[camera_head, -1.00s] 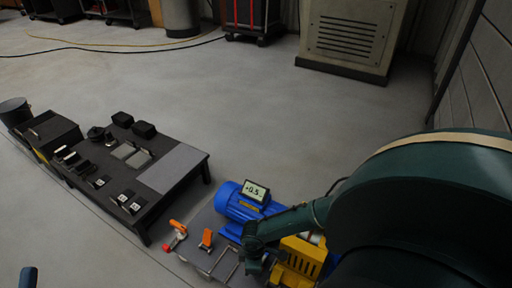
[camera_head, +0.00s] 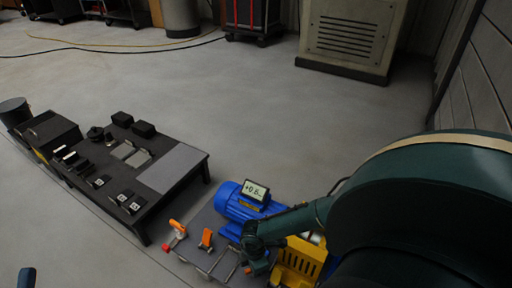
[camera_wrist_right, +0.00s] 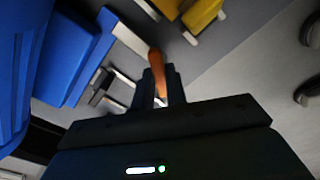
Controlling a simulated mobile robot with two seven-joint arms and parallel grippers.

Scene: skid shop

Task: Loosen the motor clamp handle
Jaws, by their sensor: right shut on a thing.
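A blue motor (camera_head: 234,206) sits on the grey skid plate, with a small display (camera_head: 256,192) on top. My right gripper (camera_head: 258,268) is low beside the motor's near side, at the plate. In the right wrist view, the right gripper (camera_wrist_right: 160,88) is shut on an orange clamp handle (camera_wrist_right: 156,60), whose rounded end sticks out past the fingers. The blue motor (camera_wrist_right: 75,55) is at the left there. Two other orange handles, one upper left (camera_head: 175,227) and one nearer (camera_head: 206,239), stand at the plate's left part.
A yellow guard (camera_head: 302,262) stands right of my right gripper, partly hidden by my arm. A low black table (camera_head: 172,168) with several small dark parts is on the left. A grey cabinet (camera_head: 345,40) stands at the back. The floor between is clear.

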